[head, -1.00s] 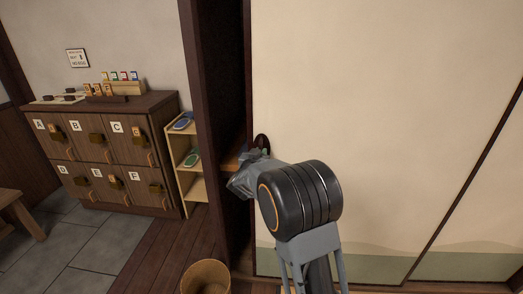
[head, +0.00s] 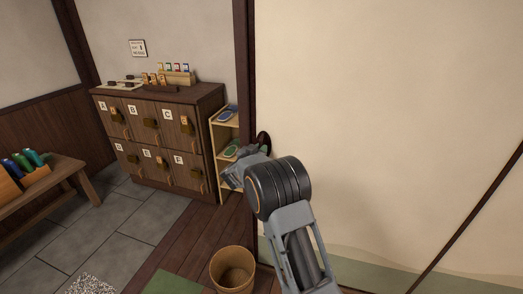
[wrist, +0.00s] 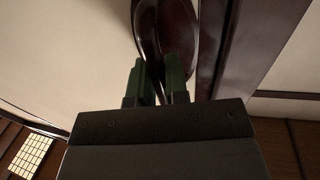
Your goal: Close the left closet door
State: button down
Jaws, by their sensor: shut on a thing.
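The left closet door (head: 380,110) is a large cream panel with a pale green band along its bottom. Its dark oval pull (head: 263,138) sits near the left edge, and the pull also shows large in the wrist view (wrist: 180,30). My gripper (wrist: 160,82) has its two green fingers on either side of the pull's dark raised grip and is shut on it. In the head view the gripper partly covers the pull. The door's left edge stands at the dark post (head: 241,60), with no open gap visible between them.
A wooden bin (head: 232,268) stands on the floor left of my arm. A shoe locker (head: 155,140), a small slipper shelf (head: 225,145) and a bench (head: 60,185) are further left. A second closet panel (head: 490,245) lies at the right.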

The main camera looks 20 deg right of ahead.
jog(key=shift+w+a+r, duration=0.1)
jog(key=shift+r, duration=0.15)
jog(key=c, duration=1.1)
grip_release()
jog(key=shift+w+f, duration=0.1)
jog(key=shift+f, duration=0.1)
jog(key=v, duration=1.3)
jog(key=shift+s+a, duration=0.3)
